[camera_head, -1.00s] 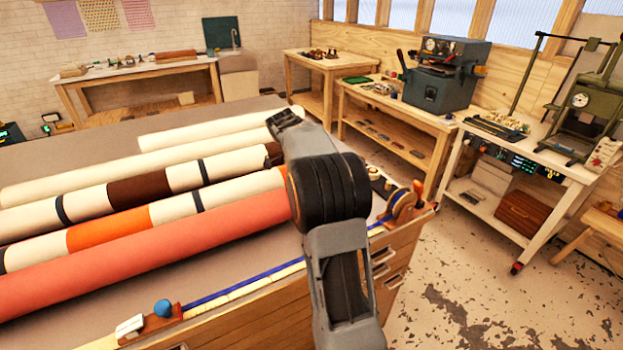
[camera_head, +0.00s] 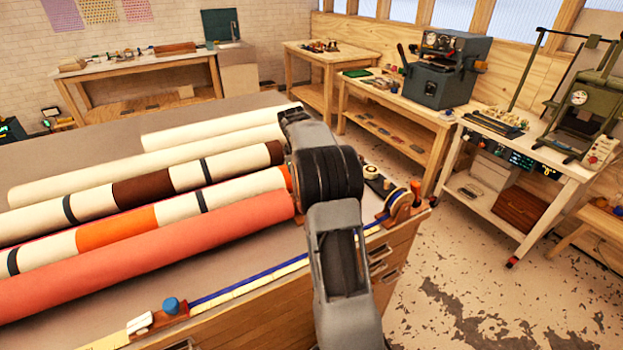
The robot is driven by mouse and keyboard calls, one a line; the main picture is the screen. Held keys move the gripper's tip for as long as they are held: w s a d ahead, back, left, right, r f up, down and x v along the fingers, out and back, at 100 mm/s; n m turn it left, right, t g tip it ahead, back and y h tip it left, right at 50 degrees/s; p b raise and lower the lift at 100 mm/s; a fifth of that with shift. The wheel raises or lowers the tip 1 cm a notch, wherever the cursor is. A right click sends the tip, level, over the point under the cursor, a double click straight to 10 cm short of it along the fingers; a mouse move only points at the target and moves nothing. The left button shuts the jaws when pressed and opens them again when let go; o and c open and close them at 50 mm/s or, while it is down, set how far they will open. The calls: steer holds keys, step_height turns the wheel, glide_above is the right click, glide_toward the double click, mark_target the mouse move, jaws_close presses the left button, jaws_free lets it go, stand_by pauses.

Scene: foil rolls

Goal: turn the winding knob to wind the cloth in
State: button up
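Several long rolls lie side by side on the large table, among them a coral roll (camera_head: 150,255), an orange and cream banded roll (camera_head: 130,229) and plain cream rolls. A wooden wheel with a small upright orange peg (camera_head: 400,203) stands at the table's right front corner; I cannot tell whether it is the winding knob. A blue knob (camera_head: 171,305) sits on a small wooden block at the front edge. My arm crosses the rolls' right ends, and its far end, about where my gripper (camera_head: 291,111) is, points away over the table. Its fingers cannot be made out.
A blue and cream strip (camera_head: 250,287) runs along the table's front edge, above drawers. A white bench (camera_head: 560,160) with a green press and a wooden bench with a grey machine (camera_head: 440,72) stand to the right. The floor between is clear.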

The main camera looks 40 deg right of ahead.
steer(key=shift+f+m, duration=0.1)
steer(key=shift+m, duration=0.2)
steer(key=o, duration=0.9)
steer(key=shift+p+v, duration=2.65)
steer(key=shift+v, duration=4.3)
